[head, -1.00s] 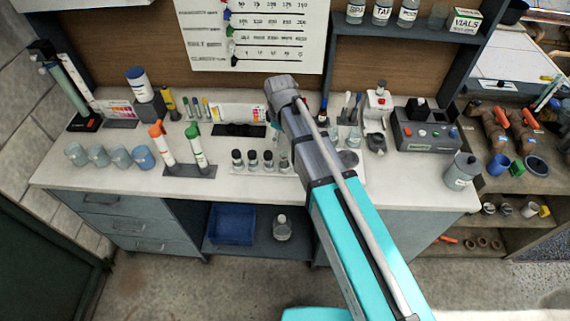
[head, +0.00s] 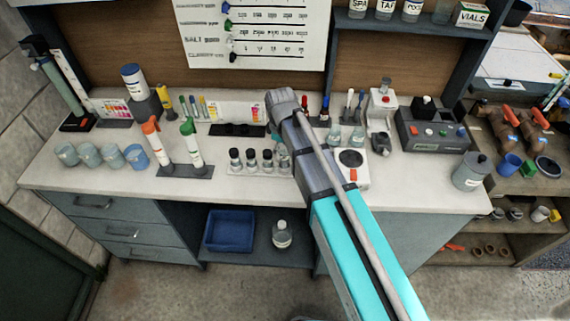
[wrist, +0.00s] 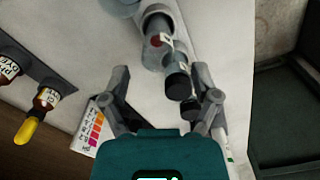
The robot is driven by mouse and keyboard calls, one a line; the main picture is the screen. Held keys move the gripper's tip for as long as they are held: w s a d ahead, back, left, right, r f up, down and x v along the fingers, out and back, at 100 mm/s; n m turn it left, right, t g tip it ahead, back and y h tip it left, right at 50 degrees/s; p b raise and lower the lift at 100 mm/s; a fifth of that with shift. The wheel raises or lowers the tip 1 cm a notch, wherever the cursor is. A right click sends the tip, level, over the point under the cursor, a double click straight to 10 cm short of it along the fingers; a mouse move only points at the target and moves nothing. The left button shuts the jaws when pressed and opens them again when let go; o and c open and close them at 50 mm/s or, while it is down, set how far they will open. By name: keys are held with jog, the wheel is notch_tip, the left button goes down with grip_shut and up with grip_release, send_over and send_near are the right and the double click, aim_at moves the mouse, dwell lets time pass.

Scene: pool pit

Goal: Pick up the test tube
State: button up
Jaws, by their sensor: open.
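Several small glass vials with black caps (head: 251,159) stand in a row on the bench, left of my arm in the head view. In the wrist view, clear glass tubes or vials (wrist: 157,25) and black caps (wrist: 177,86) lie between and beyond the fingers of my gripper (wrist: 160,68). The gripper is open, its fingers apart on either side, with nothing visibly held. I cannot tell which glass piece is the test tube, or whether the fingers touch it. In the head view my own arm hides the gripper.
Orange- and green-capped tubes (head: 190,146) stand in a holder to the left, near several blue-grey cups (head: 136,156). Dropper bottles (wrist: 44,103) and a colour chart (wrist: 92,125) are close in the wrist view. A grey device (head: 432,128) stands right. The front bench strip is clear.

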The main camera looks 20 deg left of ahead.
aim_at(284, 159)
dwell(0.4)
jog(key=f+b, duration=0.1)
jog(key=d+f+b, duration=0.1)
jog(key=f+b, duration=0.1)
jog(key=shift+f, duration=0.15)
jog(key=shift+f+b, duration=1)
jog(key=shift+b, duration=0.05)
jog(key=shift+a, duration=0.1)
jog(key=c, duration=1)
